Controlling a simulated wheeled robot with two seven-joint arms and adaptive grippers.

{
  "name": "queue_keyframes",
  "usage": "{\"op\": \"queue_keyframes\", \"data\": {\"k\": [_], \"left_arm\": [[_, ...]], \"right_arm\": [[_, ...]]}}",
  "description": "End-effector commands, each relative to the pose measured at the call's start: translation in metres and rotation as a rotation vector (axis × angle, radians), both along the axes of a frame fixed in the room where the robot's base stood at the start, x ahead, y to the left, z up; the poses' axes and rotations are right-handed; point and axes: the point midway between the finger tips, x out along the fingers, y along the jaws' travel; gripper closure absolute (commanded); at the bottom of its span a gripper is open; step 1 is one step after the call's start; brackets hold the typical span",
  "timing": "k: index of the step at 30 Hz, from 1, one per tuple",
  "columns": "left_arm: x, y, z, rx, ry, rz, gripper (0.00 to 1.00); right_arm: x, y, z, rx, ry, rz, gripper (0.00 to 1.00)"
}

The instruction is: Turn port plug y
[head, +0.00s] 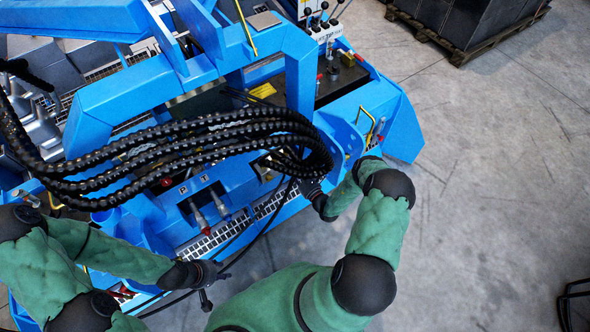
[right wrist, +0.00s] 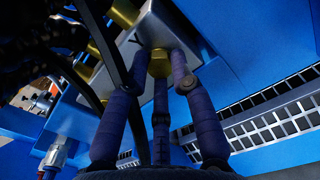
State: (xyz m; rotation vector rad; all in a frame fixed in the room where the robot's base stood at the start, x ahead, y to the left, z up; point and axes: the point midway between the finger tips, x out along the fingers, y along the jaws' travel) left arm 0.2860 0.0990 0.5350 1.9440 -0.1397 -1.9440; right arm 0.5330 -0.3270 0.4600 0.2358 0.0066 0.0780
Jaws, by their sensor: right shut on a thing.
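In the right wrist view a brass hex port plug (right wrist: 160,66) sits in the face of a grey metal block (right wrist: 143,32). The three fingers of my right gripper (right wrist: 160,82) are closed around this plug.
More brass fittings (right wrist: 94,48) and dark hoses lie left of the held plug. Thick black hoses (head: 200,140) arch over the blue machine (head: 130,100). Two hose couplings (head: 200,218) stand below the P and T marks.

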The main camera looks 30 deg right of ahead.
Motion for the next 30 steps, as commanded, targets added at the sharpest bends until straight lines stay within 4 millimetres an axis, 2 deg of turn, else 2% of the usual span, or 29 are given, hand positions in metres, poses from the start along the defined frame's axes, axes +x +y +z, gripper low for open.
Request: {"op": "queue_keyframes", "data": {"k": [13,30], "left_arm": [[0.0,0.0,-0.0004,0.0,0.0,0.0,0.6],[0.0,0.0,-0.0004,0.0,0.0,0.0,0.6]], "right_arm": [[-0.0021,0.0013,-0.0042,0.279,0.033,-0.004,1.0],[-0.0028,0.0028,-0.0048,0.344,0.04,-0.002,1.0]]}}
